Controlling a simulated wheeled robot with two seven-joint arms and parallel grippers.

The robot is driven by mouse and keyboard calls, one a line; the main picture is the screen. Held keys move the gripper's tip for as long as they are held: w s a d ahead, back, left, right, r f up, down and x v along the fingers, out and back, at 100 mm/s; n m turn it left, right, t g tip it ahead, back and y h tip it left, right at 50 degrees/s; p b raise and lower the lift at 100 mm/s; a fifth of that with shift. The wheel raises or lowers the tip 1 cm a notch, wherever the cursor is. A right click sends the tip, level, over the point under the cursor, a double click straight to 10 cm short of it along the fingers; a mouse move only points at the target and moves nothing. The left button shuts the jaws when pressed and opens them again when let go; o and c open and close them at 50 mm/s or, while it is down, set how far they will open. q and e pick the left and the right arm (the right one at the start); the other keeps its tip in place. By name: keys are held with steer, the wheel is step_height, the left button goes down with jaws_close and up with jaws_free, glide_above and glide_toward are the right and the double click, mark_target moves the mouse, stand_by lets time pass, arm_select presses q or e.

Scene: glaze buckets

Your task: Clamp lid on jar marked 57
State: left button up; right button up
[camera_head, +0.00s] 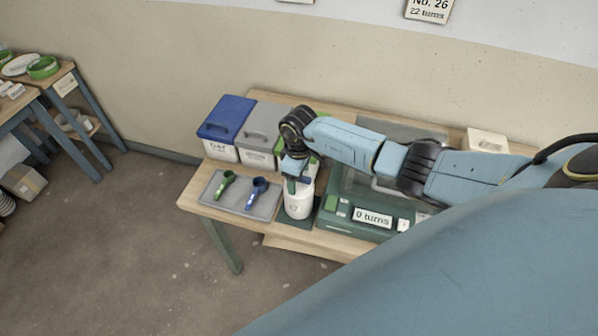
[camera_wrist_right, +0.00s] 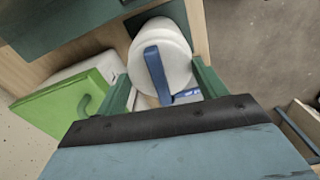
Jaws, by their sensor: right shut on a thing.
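The white jar (camera_head: 298,206) stands upright near the table's front edge, with a dark mark on its front that looks like 57. My right gripper (camera_head: 294,184) is above it, reaching down at its top. In the right wrist view, the green fingers of my right gripper (camera_wrist_right: 161,82) sit on either side of a white round lid (camera_wrist_right: 178,60) with a blue bar (camera_wrist_right: 154,68) across it. The gripper is shut on the lid. The lid is over the jar; whether it is seated is hidden. My left gripper is not in view.
A grey tray (camera_head: 207,197) with a green tool (camera_head: 226,184) and a blue tool (camera_head: 256,192) lies left of the jar. Lidded bins, including a blue-lidded one (camera_head: 226,117), stand behind. A green device reading "0 turns" (camera_head: 372,216) is to the right.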

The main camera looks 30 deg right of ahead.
steer(key=shift+s+f+m, duration=0.25)
steer(key=shift+m, duration=0.45)
steer(key=shift+c, duration=0.4)
steer(key=o, duration=0.9)
steer(key=shift+c, duration=0.2)
steer(key=o, duration=0.4)
steer(key=shift+w+d, duration=0.1)
steer(key=shift+w, duration=0.1)
steer(key=shift+r, duration=0.1)
step_height(320, 180, up, 13)
steer(key=shift+r+p, duration=0.2)
steer(key=shift+p, duration=0.3)
